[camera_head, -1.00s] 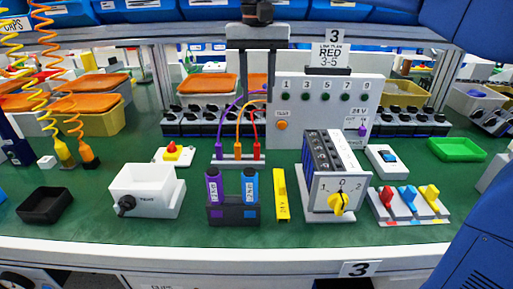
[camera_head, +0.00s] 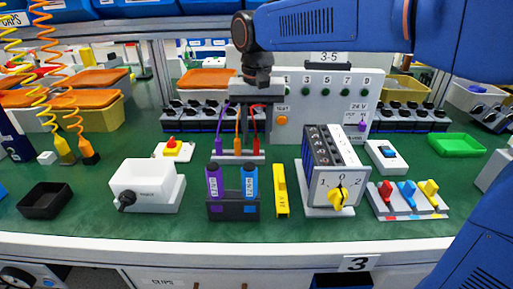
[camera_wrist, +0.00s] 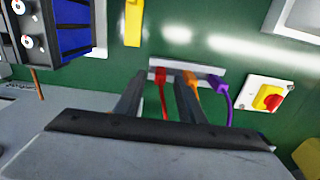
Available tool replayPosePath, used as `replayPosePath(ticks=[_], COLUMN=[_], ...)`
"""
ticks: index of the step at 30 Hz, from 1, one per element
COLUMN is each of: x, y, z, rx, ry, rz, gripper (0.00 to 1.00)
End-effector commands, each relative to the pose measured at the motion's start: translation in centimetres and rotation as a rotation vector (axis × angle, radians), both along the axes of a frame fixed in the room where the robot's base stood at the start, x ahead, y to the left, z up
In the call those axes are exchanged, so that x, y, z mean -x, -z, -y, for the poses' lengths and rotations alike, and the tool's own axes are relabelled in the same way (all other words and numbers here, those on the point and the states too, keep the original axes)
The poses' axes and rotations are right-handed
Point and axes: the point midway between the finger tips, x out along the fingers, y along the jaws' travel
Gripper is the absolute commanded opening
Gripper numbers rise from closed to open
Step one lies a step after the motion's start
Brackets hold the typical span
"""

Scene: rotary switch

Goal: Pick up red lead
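The red lead (camera_head: 256,146) stands with its plug in a pale holder strip (camera_head: 228,158), to the right of the orange lead (camera_head: 238,143) and the purple lead (camera_head: 220,145). My gripper (camera_head: 256,130) points down over the strip near the red lead and partly hides the leads' cables. In the wrist view the red lead (camera_wrist: 162,90) shows between my two open fingers (camera_wrist: 160,75), with the orange lead (camera_wrist: 191,82) beyond one finger and the purple lead (camera_wrist: 220,90) farther right. Whether a finger touches the red lead cannot be told.
A white panel (camera_head: 300,110) with numbered sockets stands behind. A box with a yellow rotary knob (camera_head: 338,198), a yellow bar (camera_head: 281,190) and a holder with purple and blue cylinders (camera_head: 233,208) stand in front. A red-yellow button (camera_head: 173,149) is to the left.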

Motion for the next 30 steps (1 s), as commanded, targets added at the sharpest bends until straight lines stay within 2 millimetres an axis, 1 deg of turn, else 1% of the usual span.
replayPosePath(ticks=[1,3,6,9,15,17,18,19,20,30], x=[0.2,0.1,0.1,0.1,0.1,0.1,0.1,0.1,0.1,0.1], y=[0.8,1.7,2.5,2.9,2.9,2.9,2.9,2.9,2.9,2.7], z=[0.0,0.0,0.0,-0.1,-0.1,-0.1,-0.1,-0.1,-0.1,-0.1], rx=[0.002,0.001,0.001,0.000,0.000,0.000,0.000,0.000,0.000,0.000], ry=[0.000,0.000,0.000,0.000,0.000,0.000,0.000,0.000,0.000,0.000], rz=[-0.003,-0.002,-0.001,0.000,0.000,0.000,0.000,0.000,0.000,0.000], gripper=[0.36,0.36,0.36,0.36,0.36,0.22,0.12,0.05,0.00,0.00])
